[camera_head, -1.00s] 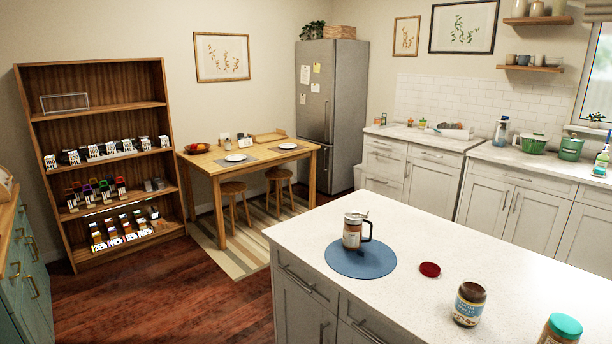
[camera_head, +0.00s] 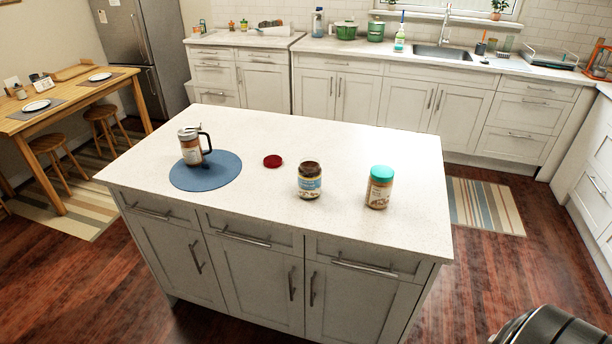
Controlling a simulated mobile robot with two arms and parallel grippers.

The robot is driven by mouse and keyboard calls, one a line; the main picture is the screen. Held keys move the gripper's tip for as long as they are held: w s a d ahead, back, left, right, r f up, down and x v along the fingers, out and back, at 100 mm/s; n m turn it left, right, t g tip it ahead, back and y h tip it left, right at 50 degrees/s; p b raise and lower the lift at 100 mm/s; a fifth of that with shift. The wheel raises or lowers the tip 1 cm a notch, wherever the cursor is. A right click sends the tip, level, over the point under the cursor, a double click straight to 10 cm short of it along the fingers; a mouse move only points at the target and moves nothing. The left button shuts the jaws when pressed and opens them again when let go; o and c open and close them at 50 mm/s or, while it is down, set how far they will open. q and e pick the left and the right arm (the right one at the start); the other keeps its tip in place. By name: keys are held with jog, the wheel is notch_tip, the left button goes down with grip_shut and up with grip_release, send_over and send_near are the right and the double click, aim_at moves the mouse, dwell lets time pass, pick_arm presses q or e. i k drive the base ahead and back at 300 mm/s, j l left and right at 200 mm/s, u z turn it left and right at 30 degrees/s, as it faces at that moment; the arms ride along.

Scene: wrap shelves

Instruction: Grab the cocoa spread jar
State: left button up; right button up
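The cocoa spread jar (camera_head: 310,181) is likely the dark brown jar with a blue and cream label, standing upright on the white island top (camera_head: 330,140). Its top looks dark, with no coloured lid on it. A red lid (camera_head: 272,161) lies flat on the island to its left. A jar with a teal lid (camera_head: 379,187) stands upright to its right. Neither of my grippers is in view.
A blue round mat (camera_head: 225,172) with a handled jar or mug (camera_head: 190,147) is on the island's left. The wooden dining table (camera_head: 62,97) and stools (camera_head: 50,150) stand at left. A counter with a sink (camera_head: 440,52) runs along the back. Open wooden floor (camera_head: 500,270) lies to the right.

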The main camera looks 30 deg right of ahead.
aim_at(310, 171)
jog(key=z, duration=0.4)
jog(key=i+j+z, duration=0.1)
jog(key=z, duration=0.35)
jog(key=j+z, duration=0.1)
jog(key=z, duration=0.7)
jog(key=j+z, duration=0.15)
jog(key=z, duration=0.3)
jog(key=j+z, duration=0.1)
jog(key=z, duration=0.3)
jog(key=k+j+z, duration=0.1)
jog(key=j+z, duration=0.2)
jog(key=k+j+z, duration=0.1)
jog(key=j+z, duration=0.25)
jog(key=j, duration=0.15)
jog(key=k+j+z, duration=0.4)
jog(key=j+z, duration=0.25)
